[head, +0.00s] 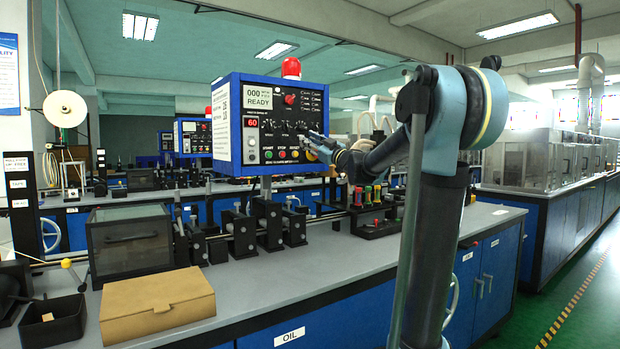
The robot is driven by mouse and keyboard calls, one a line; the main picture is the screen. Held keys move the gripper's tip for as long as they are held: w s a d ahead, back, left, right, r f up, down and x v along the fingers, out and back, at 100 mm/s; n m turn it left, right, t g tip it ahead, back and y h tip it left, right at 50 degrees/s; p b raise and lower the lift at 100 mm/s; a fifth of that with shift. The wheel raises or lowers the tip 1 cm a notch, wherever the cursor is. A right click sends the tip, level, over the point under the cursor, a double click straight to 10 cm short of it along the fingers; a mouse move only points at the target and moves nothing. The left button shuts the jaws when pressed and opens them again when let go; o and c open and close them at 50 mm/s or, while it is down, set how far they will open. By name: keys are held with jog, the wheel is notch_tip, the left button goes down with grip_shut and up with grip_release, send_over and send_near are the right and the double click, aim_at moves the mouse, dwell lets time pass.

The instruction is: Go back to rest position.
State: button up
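My gripper (322,146) is at the lower right of the blue and white control box (267,126), in front of or touching its panel. It is small and dark against the panel, so I cannot tell whether its fingers are open or shut. The panel has a display reading "000" and "READY", a red number 60, a row of dark knobs and coloured buttons. A red lamp (291,68) sits on top of the box. My arm reaches up from the bottom right and bends left to the panel.
A grey bench (330,262) runs below, with a cardboard box (157,304), a dark clear-fronted case (130,240), several black blocks (240,234) and a black rack of coloured spools (370,221). A black bin (52,322) is at lower left. Green floor (572,285) is open at right.

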jog(key=shift+d, duration=0.1)
jog(key=s+d+f+m+g+h, duration=0.1)
jog(key=s+d+f+m+h, duration=0.5)
jog(key=d+f+h, duration=0.4)
jog(key=s+d+f+m+h, duration=0.6)
jog(key=d+f+m+h, duration=0.1)
jog(key=d+f, duration=0.4)
jog(key=s+a+f+g+y, duration=0.1)
jog(key=s+f+g, duration=1.2)
jog(key=s+f, duration=1.7)
jog(key=s+a, duration=0.1)
jog(key=s, duration=0.2)
jog(key=shift+y, duration=0.4)
jog(key=shift+f, duration=0.1)
